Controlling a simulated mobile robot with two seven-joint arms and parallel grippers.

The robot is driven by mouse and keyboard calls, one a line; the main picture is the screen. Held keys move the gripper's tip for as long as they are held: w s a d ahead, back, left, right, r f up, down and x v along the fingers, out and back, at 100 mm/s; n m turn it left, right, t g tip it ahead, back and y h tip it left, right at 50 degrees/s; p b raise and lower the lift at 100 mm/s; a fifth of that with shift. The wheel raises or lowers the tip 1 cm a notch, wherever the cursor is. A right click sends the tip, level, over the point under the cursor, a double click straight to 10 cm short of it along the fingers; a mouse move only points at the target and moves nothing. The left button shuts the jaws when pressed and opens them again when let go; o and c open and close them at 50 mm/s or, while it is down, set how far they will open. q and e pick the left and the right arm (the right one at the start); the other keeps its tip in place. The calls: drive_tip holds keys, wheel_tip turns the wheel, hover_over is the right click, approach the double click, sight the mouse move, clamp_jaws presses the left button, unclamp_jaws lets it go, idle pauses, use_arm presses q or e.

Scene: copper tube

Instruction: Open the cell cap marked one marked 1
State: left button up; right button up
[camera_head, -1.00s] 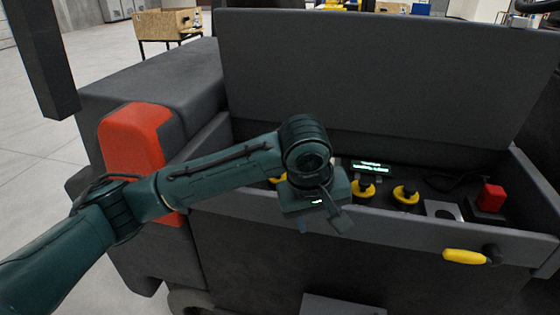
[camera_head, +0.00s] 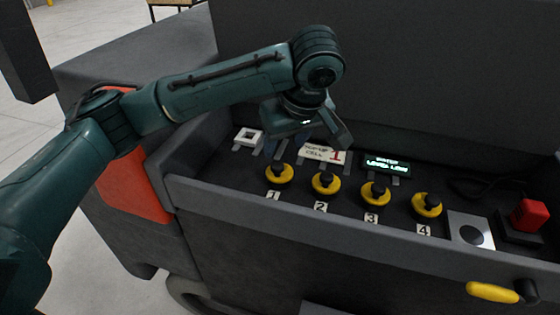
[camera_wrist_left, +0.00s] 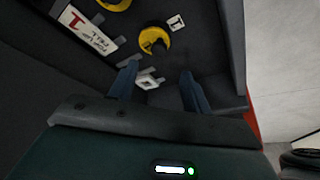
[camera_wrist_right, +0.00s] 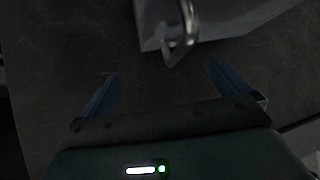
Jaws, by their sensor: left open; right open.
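Several yellow cell caps with black knobs stand in a row in the dark tray, with white number labels in front. The cap marked 1 (camera_head: 279,174) is at the left end, seated above its label (camera_head: 273,195). In the left wrist view this cap (camera_wrist_left: 157,40) lies beyond the fingertips, slightly left of upright centre. My left gripper (camera_head: 308,145) is open and empty, behind and above cap 1, apart from it. Its fingers show spread in the left wrist view (camera_wrist_left: 158,72). My right gripper (camera_wrist_right: 162,72) is open and empty, and out of the head view.
A white sign with a red 1 (camera_head: 325,153) and a lit display reading water level low (camera_head: 387,164) stand behind the caps. A white square frame (camera_head: 248,136) is at left, a red block (camera_head: 528,215) at right. The tray's front wall (camera_head: 330,226) borders the row.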

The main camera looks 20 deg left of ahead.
sight(278, 165)
use_arm(q)
drive_tip(key=x, duration=0.6)
drive_tip(key=shift+w+a+f, duration=0.1)
drive_tip(key=shift+f, duration=0.1)
use_arm(e)
drive_tip(key=shift+w+a+r, duration=0.15)
drive_tip(key=shift+r, duration=0.1)
use_arm(q)
drive_tip(key=shift+w+a+f, duration=0.15)
drive_tip(key=shift+w+f, duration=0.05)
drive_tip(key=shift+f, duration=0.4)
use_arm(e)
drive_tip(key=shift+w, duration=0.1)
use_arm(q)
drive_tip(key=shift+f, duration=0.15)
use_arm(e)
drive_tip(key=shift+w, duration=0.1)
use_arm(q)
drive_tip(key=shift+c, duration=0.2)
use_arm(e)
drive_tip(key=shift+f, duration=0.1)
